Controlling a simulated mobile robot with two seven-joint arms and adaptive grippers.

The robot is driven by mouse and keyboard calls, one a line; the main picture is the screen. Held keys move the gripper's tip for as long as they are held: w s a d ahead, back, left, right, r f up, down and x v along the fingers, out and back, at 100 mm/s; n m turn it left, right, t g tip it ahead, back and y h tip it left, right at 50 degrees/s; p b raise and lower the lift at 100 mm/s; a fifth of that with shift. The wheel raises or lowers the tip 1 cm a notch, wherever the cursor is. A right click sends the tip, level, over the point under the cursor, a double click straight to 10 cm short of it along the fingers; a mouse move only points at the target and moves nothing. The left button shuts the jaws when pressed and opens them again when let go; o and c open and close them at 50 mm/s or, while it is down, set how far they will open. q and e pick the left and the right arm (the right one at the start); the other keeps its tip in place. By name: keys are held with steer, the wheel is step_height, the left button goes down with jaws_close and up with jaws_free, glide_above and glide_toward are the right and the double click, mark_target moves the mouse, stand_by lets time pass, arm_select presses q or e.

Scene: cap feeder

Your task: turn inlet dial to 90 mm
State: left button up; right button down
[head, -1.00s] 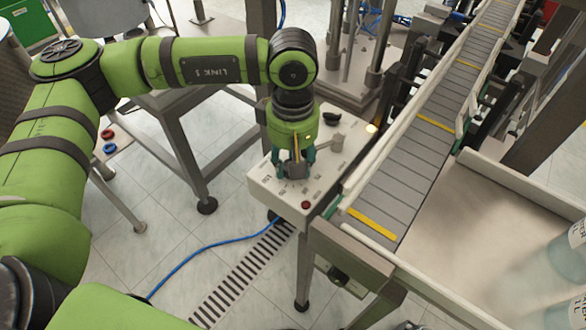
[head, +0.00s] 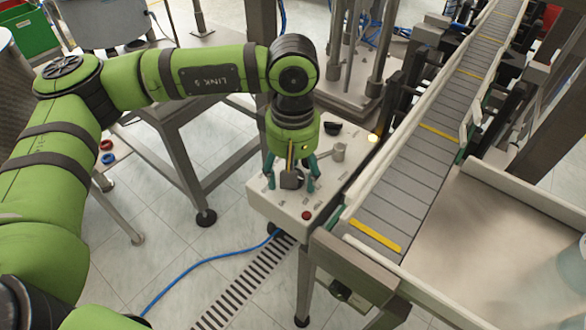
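A white control box (head: 329,192) stands beside the conveyor, with dials and small printed labels on top that I cannot read. A dark grey dial (head: 291,181) sits at the near left of the box top. My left gripper (head: 291,184) points down over it, its teal fingers spread on either side of the dial with visible gaps. It looks open and not clamped on the dial. A light grey dial with a handle (head: 338,151) and a black knob (head: 332,128) sit farther back. Which is the inlet dial I cannot read. My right gripper is not in view.
The conveyor (head: 400,190) runs along the right, with a pale tray (head: 500,240) beyond. A blue cable (head: 200,263) lies on the floor.

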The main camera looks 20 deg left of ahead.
arm_select(q)
steer(key=shift+r, duration=0.1)
steer(key=shift+r, duration=0.2)
step_height(320, 180, up, 12)
steer(key=shift+f, duration=0.2)
stand_by(0.3)
